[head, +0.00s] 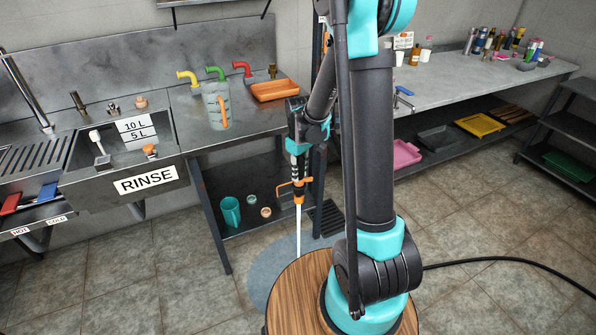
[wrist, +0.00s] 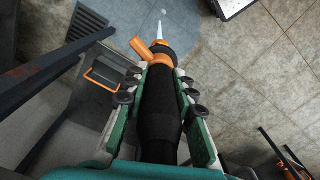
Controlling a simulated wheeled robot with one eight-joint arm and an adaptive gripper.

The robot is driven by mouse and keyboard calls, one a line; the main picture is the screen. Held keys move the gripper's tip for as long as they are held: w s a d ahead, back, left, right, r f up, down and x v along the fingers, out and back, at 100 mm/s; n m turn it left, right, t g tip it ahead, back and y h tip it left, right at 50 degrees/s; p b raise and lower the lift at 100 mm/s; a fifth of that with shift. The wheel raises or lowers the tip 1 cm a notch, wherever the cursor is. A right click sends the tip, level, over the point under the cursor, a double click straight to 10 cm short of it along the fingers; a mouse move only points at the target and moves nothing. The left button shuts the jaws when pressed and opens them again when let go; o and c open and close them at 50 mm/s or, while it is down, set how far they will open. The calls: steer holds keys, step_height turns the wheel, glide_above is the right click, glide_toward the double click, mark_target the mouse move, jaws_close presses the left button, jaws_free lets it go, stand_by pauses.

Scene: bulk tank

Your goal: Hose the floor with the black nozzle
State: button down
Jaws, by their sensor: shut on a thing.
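My gripper (wrist: 158,92) is shut on the black nozzle (wrist: 161,115), whose body lies between the two jaws in the wrist view. The nozzle has an orange collar and lever (wrist: 146,52). In the head view the nozzle (head: 299,172) points down beside the steel table, with my gripper (head: 298,148) around its upper part. A thin white streak, like a water jet (head: 298,232), runs from its tip down towards the floor. It meets a round blue-grey patch (head: 262,268) on the tiled floor (head: 120,295), partly hidden by my round wooden top.
The steel table (head: 215,225) with a jug (head: 216,105) and orange tray (head: 275,91) stands close by on the left. A RINSE sink (head: 120,160) is further left. A black hose (head: 500,260) lies across the floor at right. Open tiles lie front left and right.

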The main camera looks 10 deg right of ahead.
steer(key=s+d, duration=0.2)
steer(key=s, duration=0.5)
steer(key=shift+d, duration=0.15)
stand_by(0.9)
steer(key=shift+d, duration=0.15)
stand_by(1.3)
steer(key=shift+w+d, duration=0.3)
steer(key=shift+d, duration=0.75)
stand_by(0.8)
steer(key=shift+w+d, duration=0.3)
steer(key=shift+d, duration=0.55)
steer(key=shift+w, duration=0.1)
stand_by(1.8)
